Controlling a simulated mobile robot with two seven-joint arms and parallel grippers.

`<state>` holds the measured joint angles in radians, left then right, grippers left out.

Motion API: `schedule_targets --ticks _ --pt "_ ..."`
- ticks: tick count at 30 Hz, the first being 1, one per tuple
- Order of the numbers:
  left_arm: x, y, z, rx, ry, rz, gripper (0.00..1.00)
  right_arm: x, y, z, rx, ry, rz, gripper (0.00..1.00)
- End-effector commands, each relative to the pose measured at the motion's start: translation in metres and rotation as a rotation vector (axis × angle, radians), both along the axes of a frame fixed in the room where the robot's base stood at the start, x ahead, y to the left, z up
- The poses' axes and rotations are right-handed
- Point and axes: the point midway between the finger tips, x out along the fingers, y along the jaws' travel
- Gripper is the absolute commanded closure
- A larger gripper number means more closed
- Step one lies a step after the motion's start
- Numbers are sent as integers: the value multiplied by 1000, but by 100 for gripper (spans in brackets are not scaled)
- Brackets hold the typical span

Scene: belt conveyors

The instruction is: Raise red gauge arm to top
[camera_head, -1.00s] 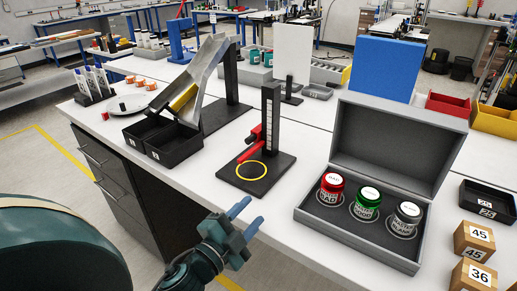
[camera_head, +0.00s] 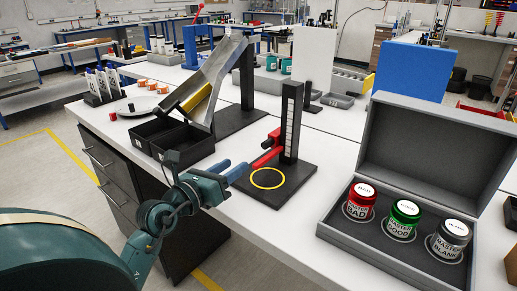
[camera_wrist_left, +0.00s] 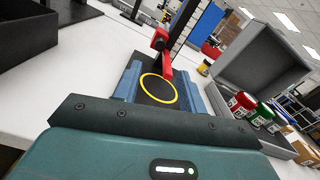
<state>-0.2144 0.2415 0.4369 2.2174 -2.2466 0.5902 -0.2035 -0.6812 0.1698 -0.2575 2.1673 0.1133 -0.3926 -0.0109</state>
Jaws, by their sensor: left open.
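The height gauge has a dark upright post (camera_head: 291,120) with a pale scale and a black base (camera_head: 285,188) with a yellow ring. Its red arm (camera_head: 267,157) sticks out to the left, low on the post. In the left wrist view the red arm (camera_wrist_left: 162,58) stands just beyond my fingers, above the ring. My left gripper (camera_head: 235,172) is open beside the red arm's outer end; I cannot tell if they touch. In the wrist view the left gripper's blue fingers (camera_wrist_left: 158,92) are spread with the base and ring showing between them. My right gripper is not in view.
An open grey case (camera_head: 335,232) with red, green and grey jars stands on the right. Black bins (camera_head: 180,140) under a sloped metal chute (camera_head: 217,72) stand to the left. A blue panel (camera_head: 410,68) stands behind. White table is bare in front of the gauge.

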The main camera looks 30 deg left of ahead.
Motion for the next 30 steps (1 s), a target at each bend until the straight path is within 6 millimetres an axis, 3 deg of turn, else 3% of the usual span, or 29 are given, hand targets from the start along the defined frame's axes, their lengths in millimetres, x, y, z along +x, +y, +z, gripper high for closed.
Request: schedule_targets --ticks 9,15,28,30 --pt "68 -5 2 -2 -3 -1 59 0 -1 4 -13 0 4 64" --pt "96 -8 1 -2 -2 0 59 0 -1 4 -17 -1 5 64" --pt "106 -9 0 -2 -1 -1 59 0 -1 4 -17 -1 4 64" --pt "106 -9 0 -2 -1 -1 64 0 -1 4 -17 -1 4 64"
